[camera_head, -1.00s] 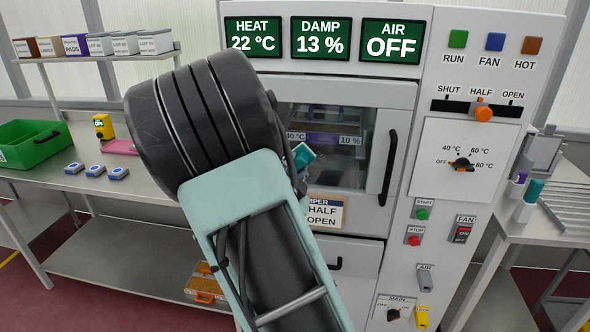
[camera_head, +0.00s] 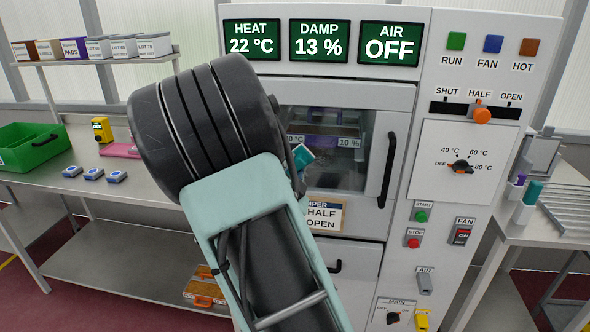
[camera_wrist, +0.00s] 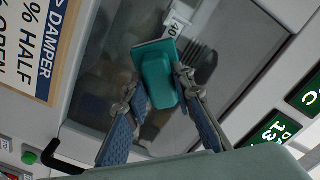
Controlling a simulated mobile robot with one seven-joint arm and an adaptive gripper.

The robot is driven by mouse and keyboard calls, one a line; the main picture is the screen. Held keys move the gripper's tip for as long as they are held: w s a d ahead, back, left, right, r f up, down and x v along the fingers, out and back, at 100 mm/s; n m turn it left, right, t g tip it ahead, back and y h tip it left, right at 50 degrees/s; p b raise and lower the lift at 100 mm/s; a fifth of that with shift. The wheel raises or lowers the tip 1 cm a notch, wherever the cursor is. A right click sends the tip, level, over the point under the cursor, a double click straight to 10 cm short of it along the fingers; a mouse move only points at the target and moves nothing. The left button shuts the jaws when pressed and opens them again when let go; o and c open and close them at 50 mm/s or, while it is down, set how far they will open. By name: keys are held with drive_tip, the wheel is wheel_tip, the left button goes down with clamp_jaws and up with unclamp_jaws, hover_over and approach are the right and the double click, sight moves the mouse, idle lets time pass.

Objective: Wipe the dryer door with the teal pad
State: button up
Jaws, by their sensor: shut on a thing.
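The teal pad (camera_wrist: 157,80) is held between the two fingers of my gripper (camera_wrist: 159,95) in the wrist view. In the head view a small part of the pad (camera_head: 301,156) shows beside my arm, in front of the dryer door (camera_head: 369,100). The door is shut, with a grey frame, a dark window (camera_head: 335,170) and a black handle (camera_head: 387,170) on its right side. In the wrist view the pad lies over the window (camera_wrist: 215,60); I cannot tell whether it touches the glass. My arm hides the left part of the door and most of the gripper in the head view.
The control panel (camera_head: 465,190) with knobs and switches stands right of the door. A damper label (camera_head: 324,214) is below the window. A bench (camera_head: 140,190) at left holds a green crate (camera_head: 40,150) and several blue-topped items.

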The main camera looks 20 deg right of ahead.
sight(311, 162)
drive_tip(key=shift+w+d+b, duration=0.3)
drive_tip(key=shift+w, duration=0.15)
drive_tip(key=shift+s+d+f+b, duration=0.1)
drive_tip(key=shift+s+d+b, duration=0.45)
drive_tip(key=shift+d, duration=0.2)
drive_tip(key=shift+s+d+b, duration=0.55)
drive_tip(key=shift+d, duration=0.2)
drive_tip(key=shift+s+d+b, duration=0.45)
drive_tip(key=shift+d+b, duration=0.2)
drive_tip(key=shift+d, duration=0.05)
drive_tip(key=shift+s+d+b, duration=0.5)
drive_tip(key=shift+d+b, duration=0.15)
drive_tip(key=shift+d, duration=0.15)
drive_tip(key=shift+s+d+b, duration=0.55)
drive_tip(key=shift+d+b, duration=0.05)
drive_tip(key=shift+d, duration=0.2)
drive_tip(key=shift+s+d+b, duration=0.5)
drive_tip(key=shift+d+b, duration=0.15)
drive_tip(key=shift+d, duration=0.15)
drive_tip(key=shift+a, duration=0.1)
drive_tip(key=shift+w+a+b, duration=0.15)
drive_tip(key=shift+w+a, duration=0.9)
drive_tip(key=shift+a, duration=0.45)
drive_tip(key=shift+w+a+b, duration=0.2)
drive_tip(key=shift+w+a, duration=0.85)
drive_tip(key=shift+a, duration=0.5)
drive_tip(key=shift+w+a+b, duration=0.15)
drive_tip(key=shift+w+a, duration=0.9)
drive_tip(key=shift+a, duration=0.45)
